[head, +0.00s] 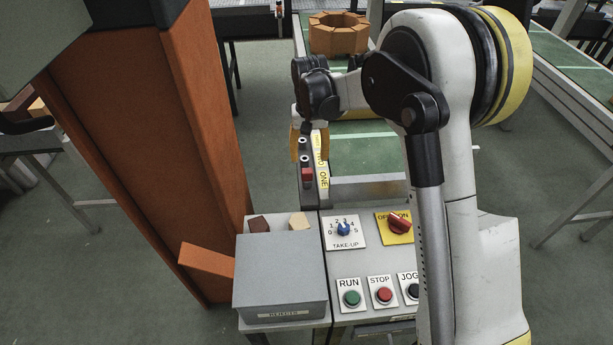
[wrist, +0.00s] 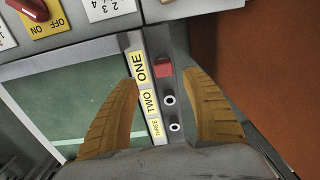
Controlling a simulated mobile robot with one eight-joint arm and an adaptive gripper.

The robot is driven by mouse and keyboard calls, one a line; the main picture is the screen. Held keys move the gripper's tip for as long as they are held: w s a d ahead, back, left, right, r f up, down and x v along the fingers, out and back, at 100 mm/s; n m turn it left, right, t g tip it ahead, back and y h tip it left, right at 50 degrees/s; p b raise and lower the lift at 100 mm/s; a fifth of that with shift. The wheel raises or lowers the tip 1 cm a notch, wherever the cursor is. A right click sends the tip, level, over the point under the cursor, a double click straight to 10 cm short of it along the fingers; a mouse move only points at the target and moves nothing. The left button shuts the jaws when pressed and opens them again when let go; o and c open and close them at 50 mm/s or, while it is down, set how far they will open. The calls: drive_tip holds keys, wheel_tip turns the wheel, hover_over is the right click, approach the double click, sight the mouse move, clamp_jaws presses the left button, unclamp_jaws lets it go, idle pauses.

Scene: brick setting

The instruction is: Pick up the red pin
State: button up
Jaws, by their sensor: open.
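The red pin (head: 307,174) stands in the narrow grey strip beside the conveyor, at the label ONE. It also shows in the wrist view (wrist: 164,68), just beyond the fingertips and roughly midway between them. My gripper (head: 309,145) points down over the strip, with its yellow-brown fingers (wrist: 163,82) spread to either side of it. It is open and empty. Two white-ringed holes (wrist: 170,100) sit by the labels TWO and THREE, with no pin in them. I cannot tell the exact height of the fingertips over the pin.
An orange column (head: 200,130) rises close on the left. A control panel (head: 363,263) with knobs and buttons and a grey reject bin (head: 280,275) holding blocks stand nearer. The green conveyor (head: 362,155) lies to the right of the strip, with an orange-brown ring of blocks (head: 339,34) farther back.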

sight(307, 170)
drive_tip(key=f+b, duration=0.1)
drive_tip(key=f, duration=0.1)
drive_tip(key=f+b, duration=0.1)
drive_tip(key=f, duration=0.2)
drive_tip(key=f+b, duration=0.1)
drive_tip(key=f, duration=0.2)
drive_tip(key=shift+w+a, duration=0.2)
drive_tip(key=shift+a, duration=0.1)
drive_tip(key=shift+c, duration=0.5)
clamp_jaws()
